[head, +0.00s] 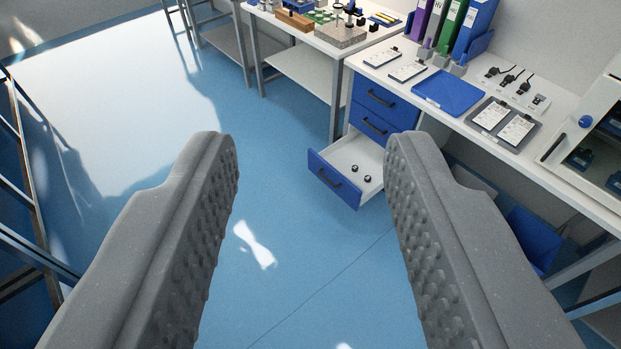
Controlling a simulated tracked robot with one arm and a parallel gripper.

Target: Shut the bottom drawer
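The bottom drawer (336,179) has a blue front with a dark bar handle and is pulled out of the cabinet under the white bench. Its white inside holds two small dark round items (361,173). The drawers above it, with blue fronts (378,97), look shut. My gripper (311,145) is open and empty, its two grey fingers with studded inner faces spread wide. In the picture the drawer shows between the fingertips, farther off and apart from them. The right finger hides part of the drawer's right side.
The white bench (572,168) carries a blue tray (448,92), clipboards, binders and a white cabinet at right. A second table (318,42) with tools stands behind left. A blue bin (533,238) sits under the bench. The blue floor before the drawer is clear. Metal frames stand at far left.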

